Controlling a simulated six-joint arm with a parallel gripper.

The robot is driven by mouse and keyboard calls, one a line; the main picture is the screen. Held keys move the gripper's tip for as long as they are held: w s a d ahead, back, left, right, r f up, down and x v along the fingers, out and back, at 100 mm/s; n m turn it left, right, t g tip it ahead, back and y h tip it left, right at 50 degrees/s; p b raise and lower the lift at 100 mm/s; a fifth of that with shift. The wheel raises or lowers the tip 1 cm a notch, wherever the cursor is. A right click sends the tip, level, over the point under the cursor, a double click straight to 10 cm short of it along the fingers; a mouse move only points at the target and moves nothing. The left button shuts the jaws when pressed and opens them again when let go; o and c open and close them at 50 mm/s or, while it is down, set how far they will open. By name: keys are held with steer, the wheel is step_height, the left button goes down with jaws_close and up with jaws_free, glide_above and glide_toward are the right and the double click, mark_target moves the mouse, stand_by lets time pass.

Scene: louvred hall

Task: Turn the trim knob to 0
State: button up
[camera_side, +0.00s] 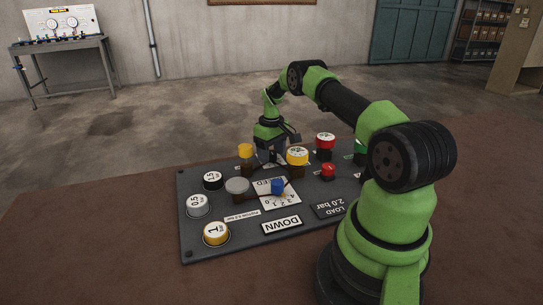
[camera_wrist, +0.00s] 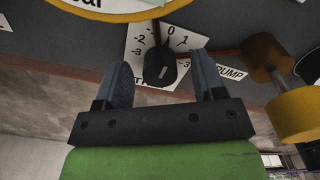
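The trim knob (camera_wrist: 160,66) is black and sits on a white scale plate (camera_wrist: 135,33) marked from -3 to 3, in the wrist view. A pale mark shows on the knob's near face, but I cannot tell which number it points to. My gripper (camera_wrist: 161,61) is open, with one finger on each side of the knob and gaps between. In the side view my gripper (camera_side: 271,158) is low over the back of the panel, and I cannot make out the trim knob there.
A yellow-topped post (camera_wrist: 297,112) stands close right of my gripper in the wrist view, by the PUMP label (camera_wrist: 230,73).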

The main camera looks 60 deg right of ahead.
mark_target(272, 152)
steer(key=shift+r, duration=3.5)
step_height(272, 152, up, 10)
